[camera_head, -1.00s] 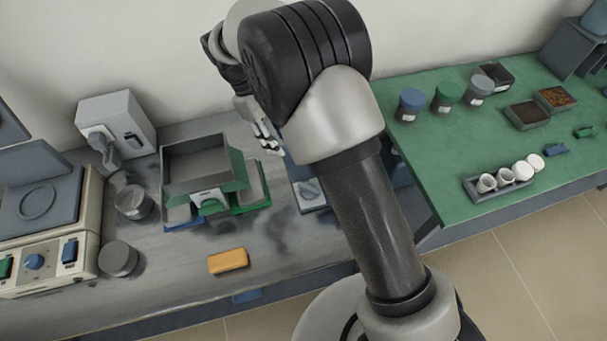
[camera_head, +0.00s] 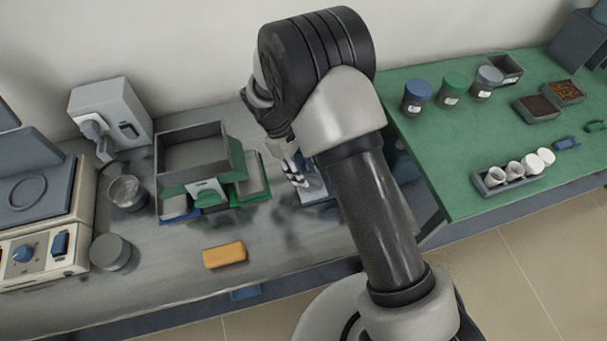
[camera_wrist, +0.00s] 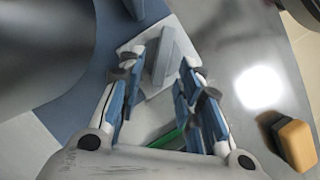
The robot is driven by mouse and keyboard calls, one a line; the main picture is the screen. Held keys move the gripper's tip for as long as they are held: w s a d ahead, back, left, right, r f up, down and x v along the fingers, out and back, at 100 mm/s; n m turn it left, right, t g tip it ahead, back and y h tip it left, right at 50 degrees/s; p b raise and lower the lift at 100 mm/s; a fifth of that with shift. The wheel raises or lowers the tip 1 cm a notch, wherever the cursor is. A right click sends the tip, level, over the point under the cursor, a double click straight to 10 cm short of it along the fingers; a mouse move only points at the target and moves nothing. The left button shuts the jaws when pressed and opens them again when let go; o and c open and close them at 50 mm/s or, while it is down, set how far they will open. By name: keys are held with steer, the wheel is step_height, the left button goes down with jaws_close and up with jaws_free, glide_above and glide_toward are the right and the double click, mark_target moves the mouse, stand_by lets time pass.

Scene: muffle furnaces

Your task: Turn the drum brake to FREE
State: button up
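The drum brake is a grey bar-shaped knob (camera_wrist: 161,68) on a light square plate (camera_wrist: 136,48), seen in the wrist view. In the head view its plate (camera_head: 318,194) shows partly on the grey bench beneath my gripper (camera_head: 293,170). In the wrist view my gripper (camera_wrist: 162,70) is open, with one finger on each side of the knob and space between. I cannot tell how far its fingertips are above the plate. No brake markings are readable, and my arm and gripper hide part of the plate in the head view.
A grey-green open box (camera_head: 195,160) stands left of the gripper. A yellow-orange block (camera_head: 225,255) lies near the bench front. A green table (camera_head: 470,140) with jars and a crucible tray (camera_head: 515,181) is at right. Bare bench lies between the block and the plate.

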steer(key=shift+s+d+f, duration=0.1)
steer(key=shift+d+f, duration=0.1)
steer(key=shift+f, duration=0.3)
jaws_close()
